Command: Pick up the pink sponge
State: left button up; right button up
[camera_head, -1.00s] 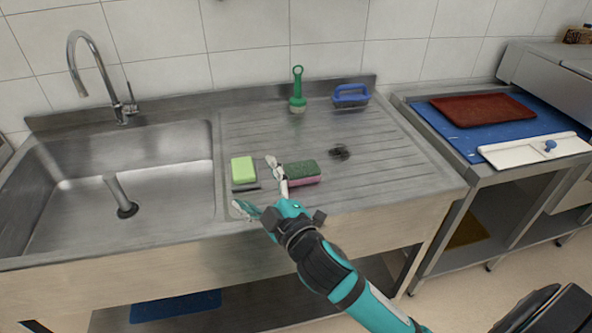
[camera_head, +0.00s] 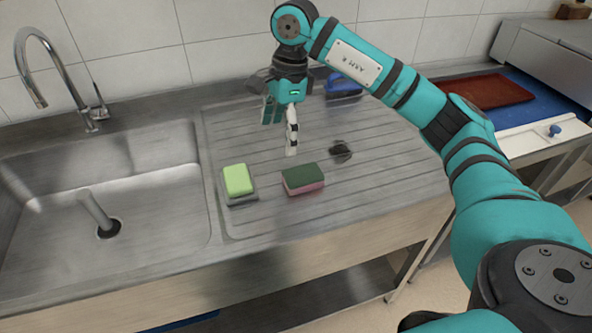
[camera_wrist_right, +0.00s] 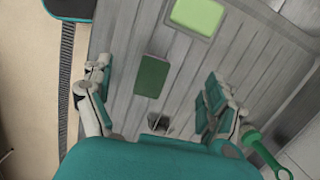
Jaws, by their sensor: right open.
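The pink sponge (camera_head: 304,187) has a dark green top layer and lies on the ridged steel drainboard, right of a lime-green sponge (camera_head: 237,180). In the right wrist view its green top (camera_wrist_right: 152,76) shows ahead of the fingers, roughly midway between them. My right gripper (camera_head: 282,135) is above the drainboard behind the pink sponge, fingers pointing down. My left gripper is not in view.
The sink (camera_head: 100,190) with its faucet (camera_head: 60,80) is on the left. A dark scourer (camera_head: 340,151) lies right of the pink sponge. A blue-handled brush (camera_head: 343,84) stands behind. A green-handled brush (camera_wrist_right: 262,150) is near one finger in the wrist view.

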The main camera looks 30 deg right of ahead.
jog(key=r+h, duration=0.2)
send_over(298, 175)
notch_tip(298, 175, down, 11)
jog(key=shift+s+d+f+p, duration=0.1)
jog(key=shift+s+p, duration=0.05)
jog(key=shift+p, duration=0.2)
jog(key=shift+f, duration=0.45)
notch_tip(298, 175, down, 4)
jog(key=shift+f+p, duration=0.2)
jog(key=shift+p, duration=0.75)
jog(key=shift+f, duration=0.45)
jog(key=c, duration=0.8)
